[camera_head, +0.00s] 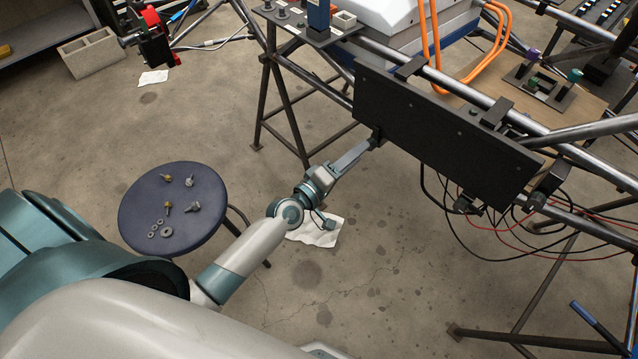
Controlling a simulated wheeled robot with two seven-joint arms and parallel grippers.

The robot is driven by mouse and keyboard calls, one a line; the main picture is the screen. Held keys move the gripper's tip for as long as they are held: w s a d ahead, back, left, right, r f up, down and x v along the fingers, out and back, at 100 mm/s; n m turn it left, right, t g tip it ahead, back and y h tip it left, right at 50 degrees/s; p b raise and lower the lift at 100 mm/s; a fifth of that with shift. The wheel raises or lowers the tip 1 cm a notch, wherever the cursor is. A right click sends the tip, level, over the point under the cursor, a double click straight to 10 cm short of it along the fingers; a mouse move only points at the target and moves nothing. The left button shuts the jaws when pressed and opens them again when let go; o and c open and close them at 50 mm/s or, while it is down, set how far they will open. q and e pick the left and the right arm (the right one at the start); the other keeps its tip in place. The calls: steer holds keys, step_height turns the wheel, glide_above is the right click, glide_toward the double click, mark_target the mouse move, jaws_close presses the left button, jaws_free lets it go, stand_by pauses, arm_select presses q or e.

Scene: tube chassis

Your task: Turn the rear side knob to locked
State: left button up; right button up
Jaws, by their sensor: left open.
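A flat black panel (440,138) is mounted on the side of the tube chassis (470,95). My left gripper (373,142) is at the panel's lower left corner, its fingertips close to a small dark part there. The gripper is open; whether the fingers touch that part cannot be told. Dark fittings (465,204) also show under the panel's lower edge, and another dark block (548,182) at its right end. Which of these is the rear side knob is not clear, and no lock marking is readable. My right gripper is not in view.
A dark blue round stool (140,210) with several bolts and washers stands at left. A chassis stand leg (292,110) rises behind my left gripper. Black and red cables (440,225) hang below the panel. White paper (325,235) lies on the floor beneath my arm.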

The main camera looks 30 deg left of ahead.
arm_select(q)
steer(key=b+v, duration=0.1)
steer(key=v, duration=1.3)
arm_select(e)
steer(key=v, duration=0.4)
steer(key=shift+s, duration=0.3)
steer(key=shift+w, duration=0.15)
